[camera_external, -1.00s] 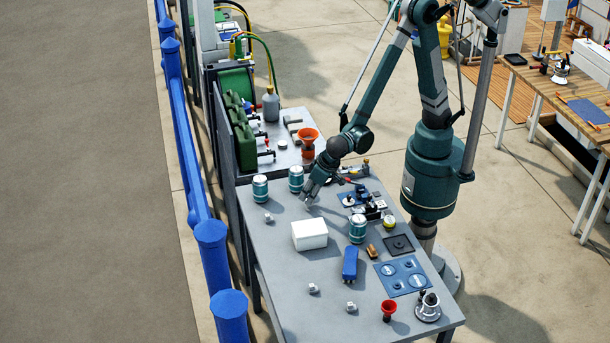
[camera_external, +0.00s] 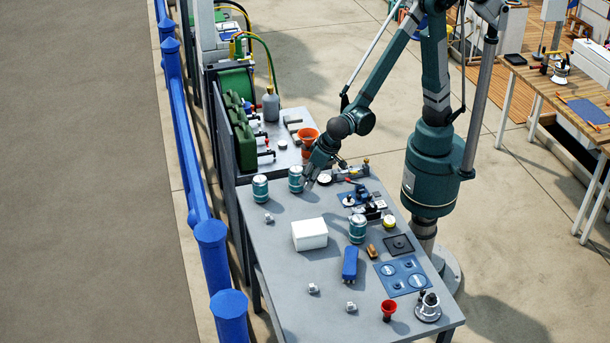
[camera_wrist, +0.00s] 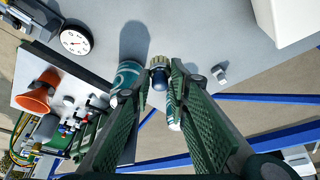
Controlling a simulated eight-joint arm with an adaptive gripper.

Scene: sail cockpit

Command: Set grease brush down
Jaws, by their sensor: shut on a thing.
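In the wrist view, my gripper (camera_wrist: 158,74) has its two green fingers closed around a small piece with a ridged cream end and a dark blue body, which I take as the grease brush (camera_wrist: 158,67). The fingers hide the rest of it. In the external view, my gripper (camera_external: 309,179) is over the far part of the grey table (camera_external: 275,238), just right of a teal can (camera_external: 296,180). The brush cannot be made out there. I cannot tell whether it touches the table.
A second teal can (camera_external: 260,188) stands left. A white box (camera_external: 309,234) and another teal can (camera_external: 357,230) stand nearer the camera. A round white dial (camera_wrist: 75,40) and an orange funnel (camera_wrist: 38,92) show in the wrist view. Bare table lies left of the box.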

